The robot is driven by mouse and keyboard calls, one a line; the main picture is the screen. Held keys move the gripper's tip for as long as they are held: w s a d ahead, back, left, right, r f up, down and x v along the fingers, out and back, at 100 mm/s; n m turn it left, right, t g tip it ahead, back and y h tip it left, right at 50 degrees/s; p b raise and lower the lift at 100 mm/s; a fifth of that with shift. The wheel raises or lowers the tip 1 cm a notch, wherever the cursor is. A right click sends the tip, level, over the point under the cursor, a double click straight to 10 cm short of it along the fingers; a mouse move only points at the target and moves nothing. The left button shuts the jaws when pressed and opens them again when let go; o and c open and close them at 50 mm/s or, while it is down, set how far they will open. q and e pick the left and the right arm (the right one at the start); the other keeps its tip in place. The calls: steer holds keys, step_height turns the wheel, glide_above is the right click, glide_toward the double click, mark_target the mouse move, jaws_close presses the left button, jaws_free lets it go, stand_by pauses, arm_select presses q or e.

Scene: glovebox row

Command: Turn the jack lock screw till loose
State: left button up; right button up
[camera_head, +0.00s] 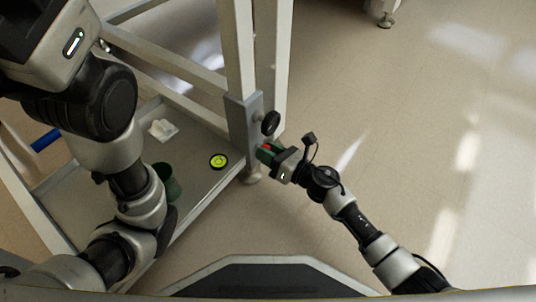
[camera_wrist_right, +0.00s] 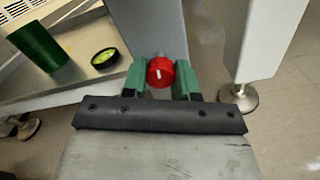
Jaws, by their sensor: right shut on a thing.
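The lock screw is a red round knob (camera_wrist_right: 160,71) with a white mark, on the grey jack housing (camera_head: 242,115) low on the stand's leg. In the right wrist view it sits between the green fingers of my right gripper (camera_wrist_right: 160,80), which is shut on it. In the head view my right gripper (camera_head: 268,152) reaches the housing from the right, and only a little red shows between its fingers. A black handwheel (camera_head: 271,123) is on the housing just above the gripper. My left arm comes in from the left; its gripper is not in view.
A round level with a yellow-green face (camera_head: 219,161), a green cup (camera_head: 168,182) and a white crumpled item (camera_head: 163,129) are on the stand's lower shelf (camera_head: 200,182). A levelling foot (camera_wrist_right: 238,98) stands right of the knob in the wrist view. Floor to the right is clear.

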steer(key=shift+f+n, duration=0.2)
steer(key=shift+n, duration=0.4)
steer(key=shift+b, duration=0.3)
steer(key=o, duration=0.9)
steer(key=shift+r, duration=0.15)
steer(key=p+v, duration=0.4)
steer(key=v, duration=0.7)
